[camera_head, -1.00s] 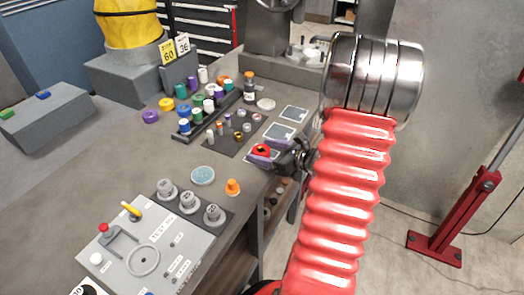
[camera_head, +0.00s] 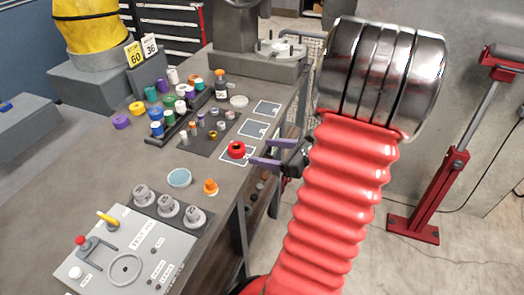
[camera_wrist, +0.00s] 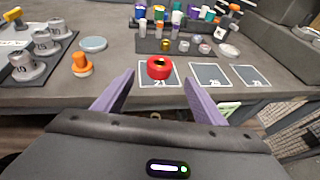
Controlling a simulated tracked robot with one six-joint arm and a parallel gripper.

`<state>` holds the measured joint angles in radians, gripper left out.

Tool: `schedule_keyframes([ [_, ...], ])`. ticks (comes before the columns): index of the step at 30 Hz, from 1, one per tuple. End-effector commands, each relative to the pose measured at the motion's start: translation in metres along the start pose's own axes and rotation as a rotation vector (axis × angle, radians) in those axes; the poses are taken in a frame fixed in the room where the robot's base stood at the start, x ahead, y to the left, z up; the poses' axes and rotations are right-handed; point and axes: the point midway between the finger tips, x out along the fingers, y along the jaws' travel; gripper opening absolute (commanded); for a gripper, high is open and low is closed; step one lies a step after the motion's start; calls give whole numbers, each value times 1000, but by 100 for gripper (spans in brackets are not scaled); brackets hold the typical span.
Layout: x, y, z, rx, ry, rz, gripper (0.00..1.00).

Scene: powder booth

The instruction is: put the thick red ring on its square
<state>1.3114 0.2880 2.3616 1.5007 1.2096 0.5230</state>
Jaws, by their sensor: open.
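The thick red ring (camera_head: 237,150) sits on the nearest of the white-outlined squares, close to the bench's right edge. In the wrist view the red ring (camera_wrist: 159,68) lies on the leftmost square (camera_wrist: 146,82), inside its outline as far as I can see. Part of the square is hidden under the ring. My gripper (camera_head: 266,153) is open and empty, to the right of the ring and apart from it. In the wrist view its two purple fingers (camera_wrist: 157,98) are spread wide on the near side of the ring.
Two empty squares (camera_head: 252,129) lie farther along the bench edge. A dark mat (camera_head: 208,132) with small rings and a rack of coloured spools (camera_head: 184,113) stand behind. An orange part (camera_head: 210,187), a blue disc (camera_head: 180,178) and a control panel (camera_head: 128,255) are nearer.

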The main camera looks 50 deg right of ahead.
Motion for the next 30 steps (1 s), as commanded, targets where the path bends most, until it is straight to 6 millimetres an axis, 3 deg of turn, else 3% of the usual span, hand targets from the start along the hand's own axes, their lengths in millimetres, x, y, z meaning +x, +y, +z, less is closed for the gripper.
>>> schedule_keyframes([
  [23,2,3,2,-10,3,9,64],
  [26,8,15,8,-54,18,45,64],
  [30,23,52,22,-192,62,155,64],
])
